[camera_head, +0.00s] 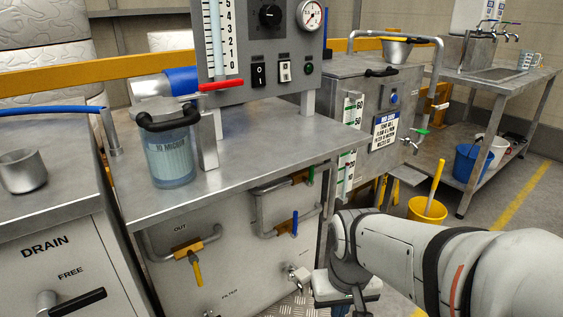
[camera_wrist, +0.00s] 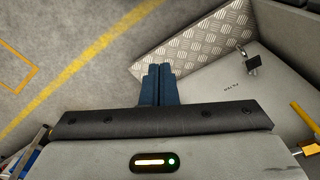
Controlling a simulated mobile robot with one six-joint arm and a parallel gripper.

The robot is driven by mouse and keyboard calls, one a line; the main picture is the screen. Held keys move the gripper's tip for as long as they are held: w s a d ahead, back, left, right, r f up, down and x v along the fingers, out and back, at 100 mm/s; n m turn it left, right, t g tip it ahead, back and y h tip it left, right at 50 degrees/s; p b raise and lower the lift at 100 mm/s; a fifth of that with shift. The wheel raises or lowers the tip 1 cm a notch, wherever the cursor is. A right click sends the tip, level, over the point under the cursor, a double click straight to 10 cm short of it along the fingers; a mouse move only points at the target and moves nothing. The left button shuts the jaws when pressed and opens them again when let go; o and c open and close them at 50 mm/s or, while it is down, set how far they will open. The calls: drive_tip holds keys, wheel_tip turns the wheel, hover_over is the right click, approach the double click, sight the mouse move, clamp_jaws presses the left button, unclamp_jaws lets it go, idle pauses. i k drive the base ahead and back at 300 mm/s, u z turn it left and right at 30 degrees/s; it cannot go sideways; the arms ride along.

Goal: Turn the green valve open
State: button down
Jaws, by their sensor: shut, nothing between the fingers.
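A small green lever handle (camera_head: 311,175) stands upright on the upper pipe of the bench's front panel. A second green handle (camera_head: 421,131) shows by the outlet of the tank at the back right. I cannot tell from the pictures which one is the green valve. My gripper (camera_wrist: 157,76) is shut and empty, its two blue fingers side by side. In the head view it is at the bottom, in front of the panel, below and apart from both green handles. The wrist view shows neither green handle.
A blue handle (camera_head: 295,222) and a yellow handle (camera_head: 197,270) are on the same panel's pipes. A tap (camera_head: 299,274) juts out near my gripper. A yellow bucket (camera_head: 427,211) stands to the right. A chequered plate (camera_wrist: 195,55) lies below; grey floor is clear beside it.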

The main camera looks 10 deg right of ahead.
sight(312, 167)
drive_tip(key=u, duration=0.7)
drive_tip(key=k, duration=1.2)
drive_tip(key=z, duration=0.75)
drive_tip(key=i, duration=1)
drive_tip(key=z, duration=0.05)
